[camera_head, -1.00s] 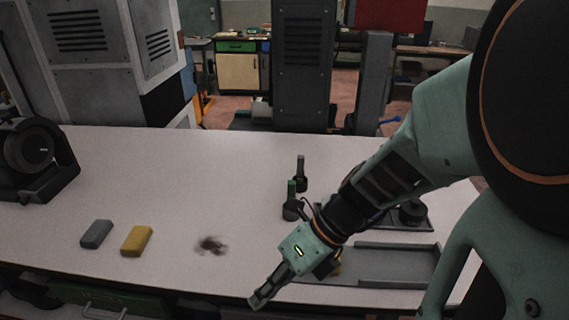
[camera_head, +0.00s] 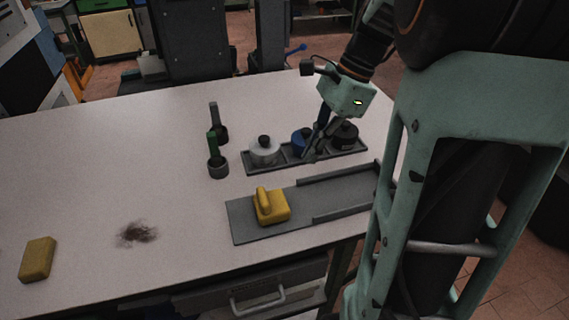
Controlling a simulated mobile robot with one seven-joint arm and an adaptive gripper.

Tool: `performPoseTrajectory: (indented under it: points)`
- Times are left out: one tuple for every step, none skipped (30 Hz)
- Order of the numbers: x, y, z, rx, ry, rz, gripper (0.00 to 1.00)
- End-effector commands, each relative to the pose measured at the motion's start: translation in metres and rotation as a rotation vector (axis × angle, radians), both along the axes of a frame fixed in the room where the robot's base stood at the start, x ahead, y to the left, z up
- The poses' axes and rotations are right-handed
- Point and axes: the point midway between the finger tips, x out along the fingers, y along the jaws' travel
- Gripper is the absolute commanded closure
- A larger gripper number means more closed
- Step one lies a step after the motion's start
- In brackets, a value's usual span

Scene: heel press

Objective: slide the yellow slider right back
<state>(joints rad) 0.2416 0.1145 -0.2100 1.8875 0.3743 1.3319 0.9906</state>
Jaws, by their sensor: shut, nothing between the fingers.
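The yellow slider (camera_head: 271,206) sits on the left, open part of a grey track plate (camera_head: 240,225). It has a raised handle on top. The side rails (camera_head: 335,212) of the track run along its right part, and the slider is left of them. My gripper (camera_head: 311,155) is shut and empty, pointing down. The right end of the track is partly hidden by my arm.
A grey tray (camera_head: 248,170) behind the track holds a white pot (camera_head: 264,151), a blue pot (camera_head: 300,142) and a black pot (camera_head: 344,134). Two upright handled tools (camera_head: 217,160) stand left of it. A yellow block (camera_head: 38,259) and a dark smudge (camera_head: 137,233) lie on the left.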

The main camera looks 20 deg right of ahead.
Motion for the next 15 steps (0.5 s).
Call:
performPoseTrajectory:
  points:
    - [-0.001, 0.002, -0.005, 0.001, 0.002, 0.002, 1.0]
    - [-0.001, 0.004, -0.008, 0.001, 0.003, 0.001, 1.0]
    - [-0.001, 0.006, -0.013, 0.002, 0.005, 0.002, 1.0]
    - [-0.001, 0.008, -0.018, 0.002, 0.005, 0.001, 1.0]
    - [-0.001, 0.01, -0.023, 0.003, 0.005, 0.001, 1.0]
    - [-0.001, 0.013, -0.031, 0.003, 0.005, 0.0, 1.0]
    - [-0.001, 0.016, -0.037, 0.004, 0.005, 0.0, 1.0]
    - [-0.001, 0.018, -0.043, 0.003, 0.006, -0.001, 1.0]
    - [-0.002, 0.021, -0.051, 0.003, 0.007, -0.001, 1.0]
    - [-0.002, 0.024, -0.058, 0.003, 0.007, -0.001, 1.0]
    - [-0.001, 0.026, -0.064, 0.003, 0.007, -0.001, 1.0]
    - [-0.002, 0.03, -0.072, 0.003, 0.007, -0.001, 1.0]
    - [-0.001, 0.032, -0.078, 0.003, 0.005, 0.0, 1.0]
    - [-0.001, 0.035, -0.083, 0.003, 0.005, 0.0, 1.0]
    - [-0.002, 0.037, -0.091, 0.003, 0.007, -0.001, 1.0]
